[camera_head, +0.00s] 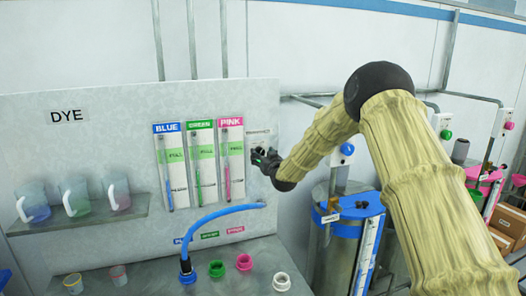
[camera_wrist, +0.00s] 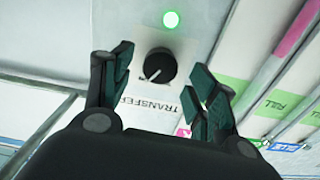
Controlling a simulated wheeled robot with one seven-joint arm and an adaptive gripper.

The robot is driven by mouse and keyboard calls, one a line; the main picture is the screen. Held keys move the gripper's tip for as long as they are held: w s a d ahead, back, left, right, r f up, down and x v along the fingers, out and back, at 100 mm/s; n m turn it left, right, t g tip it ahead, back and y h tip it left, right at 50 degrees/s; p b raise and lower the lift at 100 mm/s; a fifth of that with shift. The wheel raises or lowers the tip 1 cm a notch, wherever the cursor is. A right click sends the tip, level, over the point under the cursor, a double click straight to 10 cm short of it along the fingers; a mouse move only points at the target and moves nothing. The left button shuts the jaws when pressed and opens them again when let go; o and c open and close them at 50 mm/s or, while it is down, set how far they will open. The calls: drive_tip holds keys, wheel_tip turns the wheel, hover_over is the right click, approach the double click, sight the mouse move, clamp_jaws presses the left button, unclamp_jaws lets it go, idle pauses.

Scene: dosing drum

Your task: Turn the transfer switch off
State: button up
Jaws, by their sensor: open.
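The transfer switch (camera_wrist: 159,67) is a round black knob with a white pointer mark, on a pale panel with the label TRANSFER beside it. A green light (camera_wrist: 171,20) glows next to it in the wrist view. My gripper (camera_wrist: 162,85) is open, with one dark green finger on each side of the knob in the picture. I cannot tell whether the fingers touch the knob, but gaps show on both sides. In the head view my gripper (camera_head: 265,158) is at the panel, just right of the pink gauge, and hides most of the switch.
Blue, green and pink gauges (camera_head: 200,165) are on the panel left of my gripper. A blue hose (camera_head: 225,213) curves below, above several coloured ports (camera_head: 217,269). Jugs (camera_head: 76,197) stand on a shelf at left. A blue-topped drum (camera_head: 345,235) stands at right, below my arm.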

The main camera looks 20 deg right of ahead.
drive_tip(key=shift+w+f+p, duration=0.1)
drive_tip(key=shift+w+p, duration=0.2)
drive_tip(key=shift+w, duration=0.65)
